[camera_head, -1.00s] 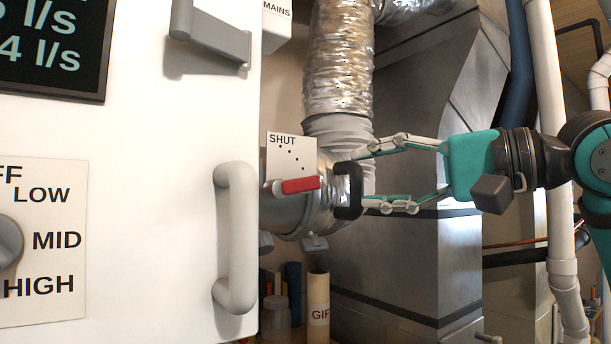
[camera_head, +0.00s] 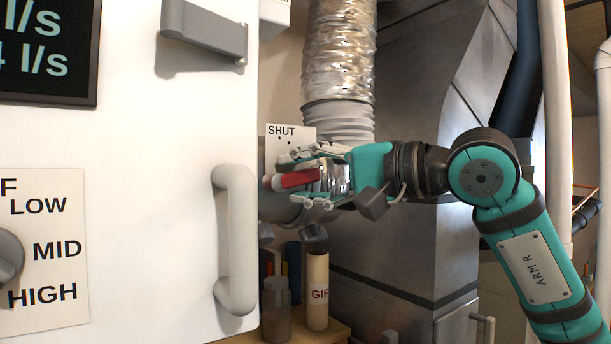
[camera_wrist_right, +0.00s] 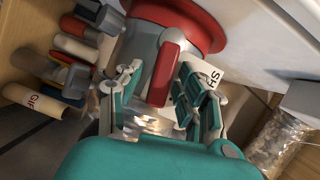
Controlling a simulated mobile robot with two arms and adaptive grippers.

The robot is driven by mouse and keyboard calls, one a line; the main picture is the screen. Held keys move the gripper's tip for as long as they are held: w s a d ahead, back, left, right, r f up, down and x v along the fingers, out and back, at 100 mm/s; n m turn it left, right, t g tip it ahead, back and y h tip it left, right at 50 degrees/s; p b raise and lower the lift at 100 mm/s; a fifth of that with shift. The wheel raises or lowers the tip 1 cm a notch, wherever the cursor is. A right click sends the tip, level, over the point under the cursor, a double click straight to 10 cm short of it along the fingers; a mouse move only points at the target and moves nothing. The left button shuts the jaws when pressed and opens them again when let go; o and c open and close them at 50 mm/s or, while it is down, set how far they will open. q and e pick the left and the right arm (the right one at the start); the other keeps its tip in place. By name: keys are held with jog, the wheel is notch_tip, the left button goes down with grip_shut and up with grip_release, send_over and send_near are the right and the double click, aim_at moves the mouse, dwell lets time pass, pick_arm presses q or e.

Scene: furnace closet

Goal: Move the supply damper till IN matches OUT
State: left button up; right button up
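The supply damper's red lever (camera_head: 296,180) sits on the round duct collar, below a white card marked SHUT (camera_head: 290,131). My right gripper (camera_head: 293,181) has come in from the right, one finger above the lever and one below. In the right wrist view the red lever (camera_wrist_right: 166,66) lies between the fingers of my gripper (camera_wrist_right: 161,84), with gaps visible on both sides, so it is open around the lever. A display (camera_head: 45,48) at the upper left shows cut-off l/s readings; the full numbers are out of frame. My left gripper is not in view.
A white panel with a grey handle (camera_head: 236,240) and a LOW/MID/HIGH dial (camera_head: 8,258) fills the left. A silver flexible duct (camera_head: 338,60) rises above. A jar (camera_head: 277,310) and a GIFT-marked roll (camera_head: 317,290) stand on a shelf below.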

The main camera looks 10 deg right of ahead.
grip_shut()
jog(key=shift+r+n+h+p, duration=0.3)
jog(key=shift+r+n+p, duration=0.3)
jog(key=shift+p, duration=0.3)
jog(key=shift+a+f, duration=0.1)
jog(key=shift+f+n, duration=0.15)
jog(key=shift+n, duration=0.25)
jog(key=shift+o, duration=1)
grip_release()
jog(key=v, duration=1.2)
jog(key=shift+r, duration=0.25)
